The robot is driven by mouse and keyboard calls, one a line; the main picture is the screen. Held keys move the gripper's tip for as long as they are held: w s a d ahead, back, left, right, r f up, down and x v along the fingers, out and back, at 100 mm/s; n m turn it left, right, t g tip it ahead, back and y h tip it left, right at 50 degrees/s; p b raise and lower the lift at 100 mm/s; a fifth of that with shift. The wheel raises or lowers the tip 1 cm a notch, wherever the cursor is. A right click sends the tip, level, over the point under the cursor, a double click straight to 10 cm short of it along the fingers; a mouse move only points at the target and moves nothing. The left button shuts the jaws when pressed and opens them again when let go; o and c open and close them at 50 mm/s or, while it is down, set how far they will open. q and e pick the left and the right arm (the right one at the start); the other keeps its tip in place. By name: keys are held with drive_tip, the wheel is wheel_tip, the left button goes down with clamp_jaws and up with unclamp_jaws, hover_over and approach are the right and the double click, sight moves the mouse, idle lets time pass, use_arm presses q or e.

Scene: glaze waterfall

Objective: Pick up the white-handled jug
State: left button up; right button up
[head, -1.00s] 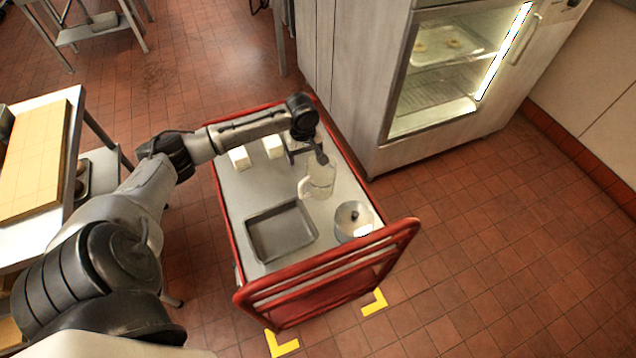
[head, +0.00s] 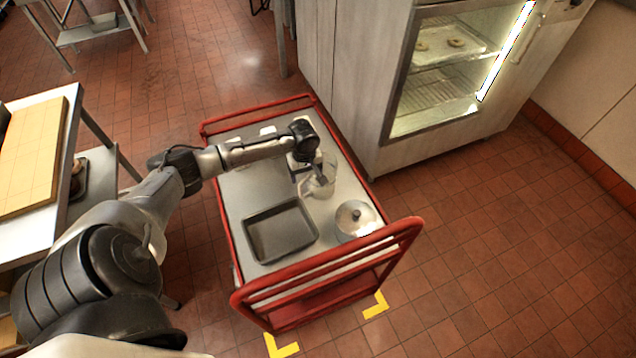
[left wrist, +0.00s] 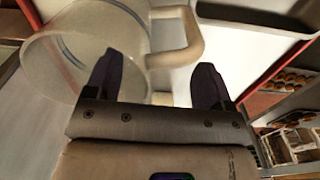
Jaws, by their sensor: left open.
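The white-handled jug (head: 320,184) is a clear, see-through vessel standing on the cart top, partly hidden by my left gripper in the head view. In the left wrist view the jug (left wrist: 85,45) is large at upper left, and its off-white handle (left wrist: 190,40) sticks out to the right. My left gripper (head: 306,178) is open, close by the jug. In the left wrist view its two dark fingertips (left wrist: 155,75) are spread, with the lower part of the handle appearing between them. I cannot tell whether they touch it. My right gripper is in neither view.
The red-railed cart (head: 240,229) also holds a dark empty tray (head: 281,231) and a round metal container (head: 355,220). White blocks behind the jug are partly hidden by my arm. A lit cabinet (head: 440,70) stands close at the right.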

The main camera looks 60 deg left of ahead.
use_arm(q)
drive_tip(key=shift+f, duration=0.5)
clamp_jaws()
idle(0.3)
